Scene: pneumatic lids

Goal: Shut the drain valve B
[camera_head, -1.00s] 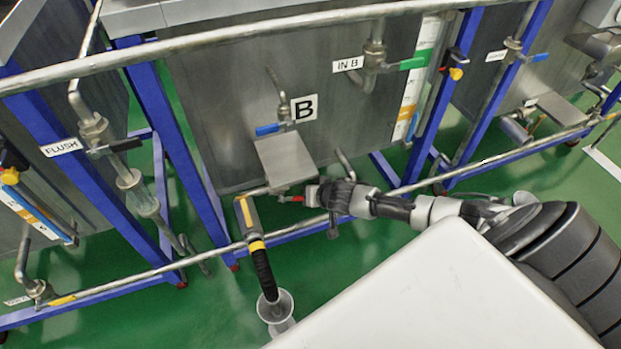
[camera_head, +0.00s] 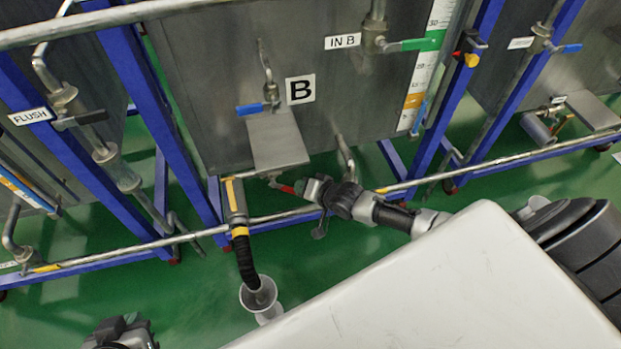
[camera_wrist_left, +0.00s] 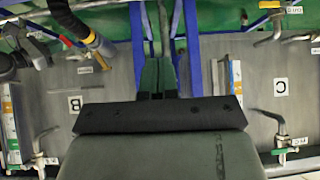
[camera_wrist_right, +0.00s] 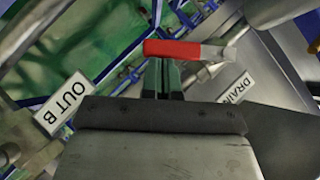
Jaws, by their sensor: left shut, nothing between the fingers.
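The red lever handle (camera_head: 287,189) of a valve sits below the grey plate under tank B in the head view. In the right wrist view the red handle (camera_wrist_right: 172,48) lies crosswise just beyond my fingertips, beside a DRAIN label (camera_wrist_right: 235,90). My right gripper (camera_wrist_right: 164,75) has its fingers together, with the handle across their tips rather than clearly between them; contact cannot be told. It also shows at the right end of the handle in the head view (camera_head: 308,188). My left gripper (camera_wrist_left: 158,75) is shut and empty, low at the left in the head view (camera_head: 125,330).
An OUT B label (camera_wrist_right: 62,103) is left of my right gripper. A black hose (camera_head: 246,262) drops into a white funnel (camera_head: 259,295). A blue-handled valve (camera_head: 253,108) and a green-handled IN B valve (camera_head: 414,45) are above. A long pipe rail (camera_head: 400,186) crosses in front of the tanks.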

